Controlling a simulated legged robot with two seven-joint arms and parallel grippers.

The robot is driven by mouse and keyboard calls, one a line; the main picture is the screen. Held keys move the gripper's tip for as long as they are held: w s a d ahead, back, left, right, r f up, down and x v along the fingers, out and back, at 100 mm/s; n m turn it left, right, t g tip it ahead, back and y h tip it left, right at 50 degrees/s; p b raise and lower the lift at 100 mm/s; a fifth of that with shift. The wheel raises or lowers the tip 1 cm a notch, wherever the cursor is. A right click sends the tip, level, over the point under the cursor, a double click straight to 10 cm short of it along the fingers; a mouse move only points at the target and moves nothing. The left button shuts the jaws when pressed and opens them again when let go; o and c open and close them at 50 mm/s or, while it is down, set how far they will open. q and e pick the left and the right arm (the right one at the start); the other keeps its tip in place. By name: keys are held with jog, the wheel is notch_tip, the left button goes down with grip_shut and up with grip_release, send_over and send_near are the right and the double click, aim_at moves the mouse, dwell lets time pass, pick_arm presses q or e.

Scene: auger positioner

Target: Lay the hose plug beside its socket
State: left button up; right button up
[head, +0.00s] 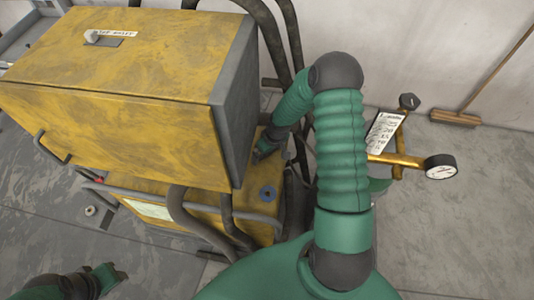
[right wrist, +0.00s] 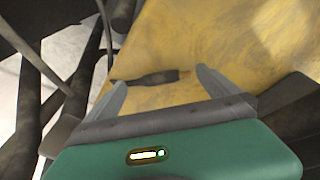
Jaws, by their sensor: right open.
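In the right wrist view, a dark tapered piece that looks like the hose plug (right wrist: 150,79) lies on a yellow surface, with a small brass-coloured tip pointing right. My right gripper (right wrist: 160,76) is open, with the piece showing between its fingertips; I cannot tell whether they touch it. In the head view, my right gripper (head: 263,152) is small and partly hidden beside the yellow box. A blue-grey ring (head: 268,193) on the lower yellow housing may be the socket; I cannot be sure. My left gripper (head: 112,275) is at the bottom left, away from the machine; its jaw state is unclear.
The big yellow box (head: 130,90) rises left of my right gripper. Dark hoses (head: 190,220) and a grey rail (head: 140,190) run along the lower housing. A brass pipe with a gauge (head: 440,167) stands at right. A broom (head: 456,117) leans on the wall.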

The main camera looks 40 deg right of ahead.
pick_arm(q)
jog(key=shift+s+r+p, duration=0.1)
jog(key=shift+r+p, duration=0.45)
jog(key=shift+r, duration=0.15)
pick_arm(e)
jog(key=v, duration=1)
jog(key=shift+s+f, duration=0.1)
